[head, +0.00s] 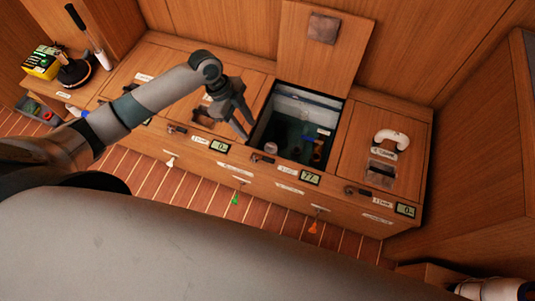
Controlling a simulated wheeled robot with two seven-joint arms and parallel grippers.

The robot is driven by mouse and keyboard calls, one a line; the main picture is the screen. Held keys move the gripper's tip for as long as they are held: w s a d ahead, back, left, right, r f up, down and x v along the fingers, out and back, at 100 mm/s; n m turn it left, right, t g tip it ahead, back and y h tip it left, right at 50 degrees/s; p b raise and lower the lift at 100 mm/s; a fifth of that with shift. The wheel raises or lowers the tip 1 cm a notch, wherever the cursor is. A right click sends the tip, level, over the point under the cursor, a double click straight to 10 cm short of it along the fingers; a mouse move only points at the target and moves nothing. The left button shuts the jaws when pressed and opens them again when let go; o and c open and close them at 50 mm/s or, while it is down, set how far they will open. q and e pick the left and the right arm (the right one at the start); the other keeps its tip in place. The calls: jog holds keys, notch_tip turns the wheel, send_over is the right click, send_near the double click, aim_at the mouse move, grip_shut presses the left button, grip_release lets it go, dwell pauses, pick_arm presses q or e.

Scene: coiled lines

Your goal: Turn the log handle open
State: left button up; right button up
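A long wooden bench has several small dark handles along its front top edge: one at the left (177,129), one in the middle (256,158) and one at the right (358,191). Each sits beside a small white label, too small to read, so I cannot tell which is the log handle. My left gripper (244,128) hangs over the bench top, by the left edge of the open compartment. Its fingers look apart, with nothing seen between them, and it seems clear of the handles.
The middle lid (318,55) stands raised above the open compartment (288,138), which has items inside. A white curved object (391,139) lies on the right lid. Number displays (310,178) line the front. A yellow box (42,62) stands far left. Slatted floor lies in front.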

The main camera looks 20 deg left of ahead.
aim_at(269, 159)
pick_arm(q)
jog(key=x, duration=1.7)
jog(key=shift+d+f, duration=0.15)
jog(key=shift+c, duration=0.3)
grip_shut()
